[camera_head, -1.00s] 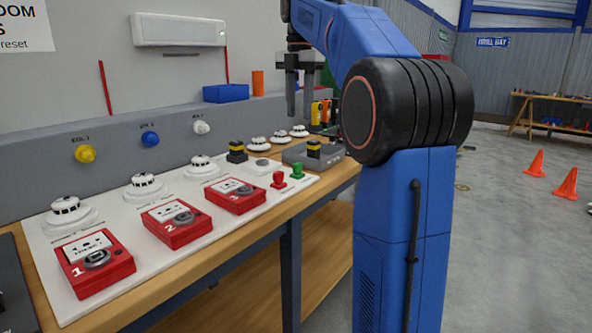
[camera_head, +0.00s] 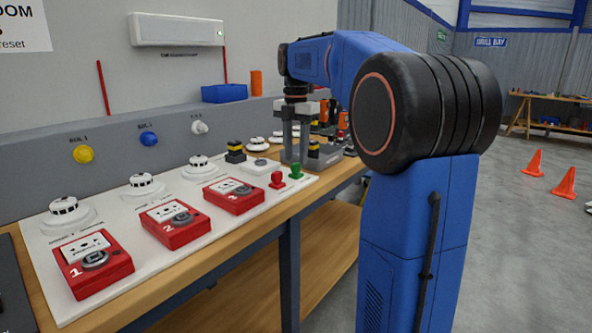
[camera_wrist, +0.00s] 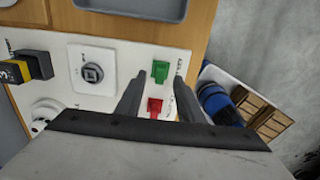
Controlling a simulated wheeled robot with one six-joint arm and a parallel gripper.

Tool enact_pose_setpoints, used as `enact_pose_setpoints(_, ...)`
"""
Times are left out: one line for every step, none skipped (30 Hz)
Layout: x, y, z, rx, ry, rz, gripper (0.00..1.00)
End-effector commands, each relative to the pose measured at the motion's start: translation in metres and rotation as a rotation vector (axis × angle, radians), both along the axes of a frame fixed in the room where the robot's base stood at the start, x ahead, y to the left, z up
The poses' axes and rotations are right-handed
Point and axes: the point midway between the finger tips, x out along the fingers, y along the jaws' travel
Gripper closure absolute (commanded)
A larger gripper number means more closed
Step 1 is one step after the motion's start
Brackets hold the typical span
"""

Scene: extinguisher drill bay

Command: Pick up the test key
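No part is legibly marked as the test key. A red T-shaped piece (camera_head: 277,180) and a green one (camera_head: 296,172) stand upright near the white board's right end. In the wrist view, the green piece (camera_wrist: 160,72) shows between my fingertips and the red piece (camera_wrist: 155,106) shows nearer, also between the fingers.
A grey tray (camera_head: 328,160) sits by the gripper, partly hidden. A black-and-yellow block (camera_head: 236,152) stands on the white board (camera_head: 150,262). Red numbered call points (camera_head: 95,264) and white detectors (camera_head: 142,184) line it. My arm hides part of the bench's right side.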

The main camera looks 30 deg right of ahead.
Motion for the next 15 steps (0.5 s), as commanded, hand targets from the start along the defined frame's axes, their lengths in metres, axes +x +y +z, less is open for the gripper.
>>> enact_pose_setpoints(-0.001, 0.000, -0.006, 0.000, 0.002, 0.000, 0.66)
enact_pose_setpoints(-0.001, 0.000, -0.009, 0.001, 0.001, 0.000, 0.66)
enact_pose_setpoints(0.000, 0.000, -0.013, 0.000, 0.000, 0.000, 0.66)
enact_pose_setpoints(-0.001, 0.000, -0.015, 0.001, 0.001, 0.000, 0.66)
enact_pose_setpoints(-0.001, 0.000, -0.016, 0.001, 0.001, 0.000, 0.66)
enact_pose_setpoints(-0.001, 0.000, -0.018, 0.000, 0.001, 0.000, 0.66)
enact_pose_setpoints(0.000, 0.000, -0.018, 0.000, 0.000, 0.000, 0.66)
enact_pose_setpoints(0.000, 0.000, -0.019, 0.000, 0.000, 0.000, 0.66)
enact_pose_setpoints(0.000, 0.000, -0.019, 0.000, 0.000, 0.000, 0.66)
enact_pose_setpoints(0.000, 0.000, -0.019, 0.000, 0.000, 0.000, 0.66)
enact_pose_setpoints(0.000, 0.000, -0.018, 0.000, 0.000, 0.000, 0.66)
enact_pose_setpoints(0.000, 0.000, -0.018, 0.000, 0.000, 0.000, 0.66)
enact_pose_setpoints(0.000, 0.000, -0.018, 0.000, 0.000, 0.000, 0.66)
enact_pose_setpoints(0.000, 0.000, -0.018, 0.000, 0.000, 0.000, 0.73)
enact_pose_setpoints(0.000, 0.000, -0.018, 0.000, 0.000, 0.000, 0.82)
